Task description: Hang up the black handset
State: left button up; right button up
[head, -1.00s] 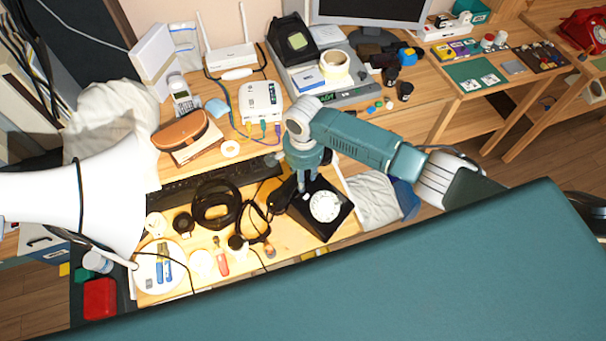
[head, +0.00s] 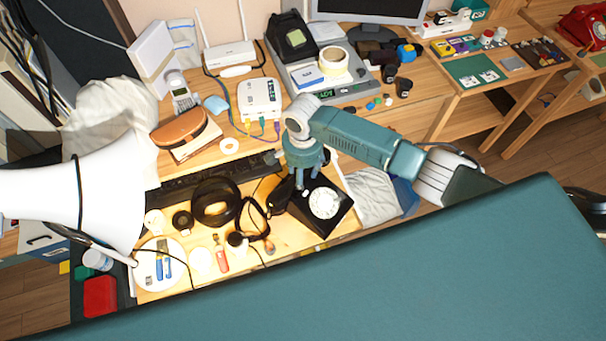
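The black dial phone (head: 335,222) with a white dial sits near the desk's front edge. The black handset (head: 281,196) lies along the left side of the phone body, partly hidden beneath my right gripper. I cannot tell whether it rests fully in the cradle. My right gripper (head: 309,178) points down over the upper left of the phone, just right of the handset. Its fingers look spread, with a gap between them and nothing clearly held. My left gripper is not in view.
A black cable and headphones (head: 215,202) lie left of the phone. A keyboard (head: 205,180) is behind them. A white lamp (head: 95,195) covers the left side. A white router box (head: 260,98) and a scale (head: 345,92) stand farther back.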

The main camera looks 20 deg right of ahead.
jog(key=shift+w+r, duration=0.1)
jog(key=shift+r, duration=0.15)
notch_tip(320, 180, up, 12)
jog(key=shift+f, duration=0.2)
jog(key=shift+f, duration=0.1)
dwell(0.5)
